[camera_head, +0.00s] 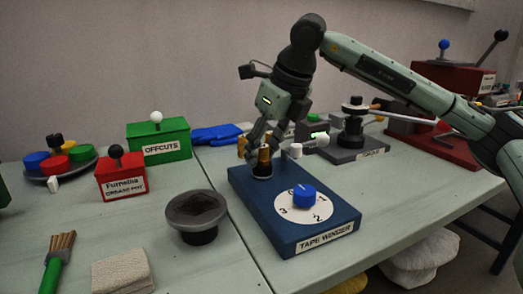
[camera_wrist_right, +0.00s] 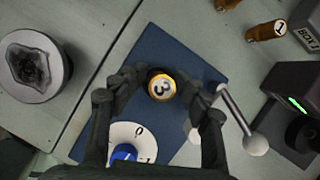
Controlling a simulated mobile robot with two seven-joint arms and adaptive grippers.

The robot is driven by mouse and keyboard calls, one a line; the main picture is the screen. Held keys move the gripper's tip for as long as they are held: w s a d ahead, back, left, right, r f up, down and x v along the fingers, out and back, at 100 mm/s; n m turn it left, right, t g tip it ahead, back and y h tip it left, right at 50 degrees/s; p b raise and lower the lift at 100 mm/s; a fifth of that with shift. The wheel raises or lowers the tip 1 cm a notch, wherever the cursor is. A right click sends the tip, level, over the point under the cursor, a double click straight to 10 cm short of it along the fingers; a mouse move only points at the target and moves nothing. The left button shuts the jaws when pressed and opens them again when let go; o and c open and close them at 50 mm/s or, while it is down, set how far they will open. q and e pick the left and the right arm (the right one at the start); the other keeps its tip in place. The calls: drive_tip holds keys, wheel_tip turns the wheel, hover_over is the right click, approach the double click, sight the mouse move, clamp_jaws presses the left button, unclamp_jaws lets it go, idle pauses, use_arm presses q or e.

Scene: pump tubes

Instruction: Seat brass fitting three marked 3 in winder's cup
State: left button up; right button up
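The brass fitting marked 3 (camera_wrist_right: 161,87) stands upright between my right gripper's fingertips (camera_wrist_right: 163,84), which appear to touch it on both sides. In the head view the fitting (camera_head: 264,158) is at the dark cup (camera_head: 262,172) on the blue tape winder (camera_head: 335,222). Its lower end is at the cup's mouth; I cannot tell how deep it sits. My right gripper (camera_head: 263,143) reaches down over it from above. The winder's blue knob (camera_head: 304,196) stands on a white numbered dial. My left gripper is not in view.
Another brass fitting, marked 1 (camera_wrist_right: 266,30), lies beyond the winder in the wrist view. A metal crank with a white ball (camera_wrist_right: 256,144) is close to the right finger. A dark round dish (camera_head: 197,212) stands left of the winder. The green offcuts box (camera_head: 160,140) is behind it.

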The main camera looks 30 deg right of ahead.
drive_tip(key=shift+s+d+f, duration=0.1)
drive_tip(key=shift+s, duration=0.05)
drive_tip(key=shift+d+r+p, duration=0.1)
drive_tip(key=shift+r+p, duration=0.35)
drive_tip(key=shift+r, duration=0.25)
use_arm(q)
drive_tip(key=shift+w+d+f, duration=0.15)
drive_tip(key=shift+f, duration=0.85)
use_arm(e)
drive_tip(key=v, duration=1.1)
drive_tip(key=shift+r, duration=0.3)
